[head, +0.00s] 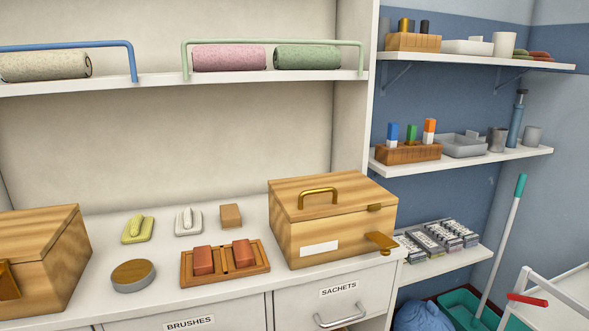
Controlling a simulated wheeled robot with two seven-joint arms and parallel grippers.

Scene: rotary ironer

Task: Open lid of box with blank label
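A wooden box (290,240) stands on the counter right of the middle, above the drawer marked SACHETS. A blank white label (319,249) is on its front face. Its lid (350,192) is shut, with a brass arched handle (318,195) on top. A small brass catch (375,208) sits at the lid's edge, and a brass-coloured flap (381,242) sticks out low on the right. A second wooden box (45,250) is cut off by the left edge; its lid looks shut and no label shows on the visible part. Neither of my grippers is in view.
Between the boxes are a wooden tray (225,274) with red blocks, a round brown-topped tin (133,275), a yellow dish (138,229), a white dish (188,221) and a small wooden block (230,215). A shelf (150,83) with rolled towels runs above.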

